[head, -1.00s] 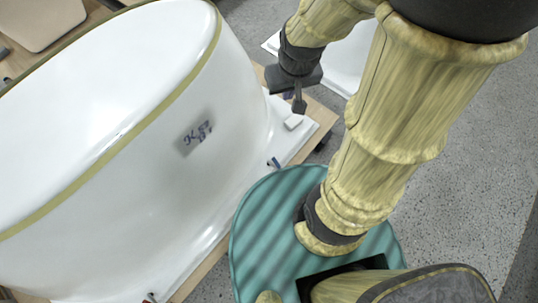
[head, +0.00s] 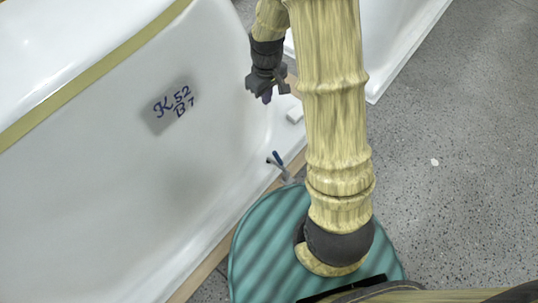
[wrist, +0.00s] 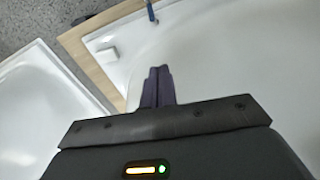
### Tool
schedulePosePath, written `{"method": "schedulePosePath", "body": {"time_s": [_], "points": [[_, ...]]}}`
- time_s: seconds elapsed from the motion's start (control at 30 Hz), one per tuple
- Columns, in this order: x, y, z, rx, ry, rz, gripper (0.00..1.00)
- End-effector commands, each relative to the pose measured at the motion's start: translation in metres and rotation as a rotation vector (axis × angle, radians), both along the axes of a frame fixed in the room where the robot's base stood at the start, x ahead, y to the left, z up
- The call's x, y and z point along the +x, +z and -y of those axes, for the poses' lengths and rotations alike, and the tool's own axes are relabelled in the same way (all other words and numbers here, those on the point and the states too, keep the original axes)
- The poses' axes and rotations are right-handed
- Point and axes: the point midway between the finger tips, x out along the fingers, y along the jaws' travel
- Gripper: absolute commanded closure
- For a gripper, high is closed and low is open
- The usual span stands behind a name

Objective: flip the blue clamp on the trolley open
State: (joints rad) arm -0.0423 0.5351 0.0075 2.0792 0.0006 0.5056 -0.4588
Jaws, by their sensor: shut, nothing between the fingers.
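The blue clamp (head: 278,158) is small, with a blue handle on a pale metal base. It sits at the foot of the white tub shell (head: 190,175), near the trolley's wooden edge (head: 287,178). Its handle slants up to the left in the head view. In the wrist view, the clamp (wrist: 151,12) is at the top edge, partly cut off. My gripper (head: 266,98) is shut and empty, above and slightly left of the clamp in the head picture, apart from it. Its dark purple fingers are together in the wrist view (wrist: 157,72).
A small white block (head: 295,114) lies on the shell's flange beyond the clamp. Another white shell (head: 385,45) stands to the right, also visible in the wrist view (wrist: 45,110). Grey speckled floor (head: 450,150) is open at right. The tub wall rises close to my gripper.

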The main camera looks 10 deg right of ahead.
Motion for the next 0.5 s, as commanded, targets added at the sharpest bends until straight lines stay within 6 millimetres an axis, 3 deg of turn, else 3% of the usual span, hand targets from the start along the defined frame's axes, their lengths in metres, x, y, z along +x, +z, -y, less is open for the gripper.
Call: {"method": "schedulePosePath", "body": {"time_s": [0.03,0.5], "points": [[0.006,-0.036,-0.002,0.000,0.023,-0.013,1.00],[0.045,-0.220,-0.013,0.006,0.247,-0.104,1.00]]}}
